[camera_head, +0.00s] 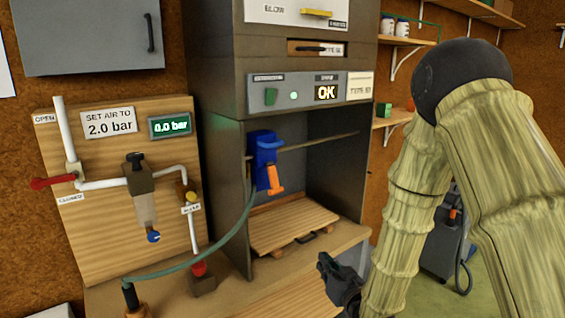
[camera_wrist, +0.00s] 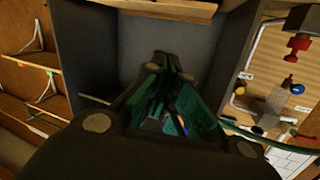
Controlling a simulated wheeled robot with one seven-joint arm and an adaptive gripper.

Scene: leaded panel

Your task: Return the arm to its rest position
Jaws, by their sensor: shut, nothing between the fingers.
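My arm, with pale bamboo-like links and a dark joint, fills the right side of the head view. My gripper (camera_head: 325,265) is at the lower middle of that view, in front of the booth's opening and apart from it. In the wrist view my gripper (camera_wrist: 172,65) points toward the booth interior, with its fingers shut and nothing between them. The open booth (camera_head: 325,150) holds a slatted wooden board (camera_head: 292,226) on its floor. A blue tool with an orange handle (camera_head: 266,160) hangs inside at the left.
A wooden panel (camera_head: 100,235) at left carries a red-handled valve, white pipes and a 0.0 bar display (camera_head: 170,125). A green hose (camera_head: 225,235) runs from the bench front toward the booth. The booth's display (camera_head: 326,92) reads OK. Shelves (camera_head: 392,120) stand on the right wall.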

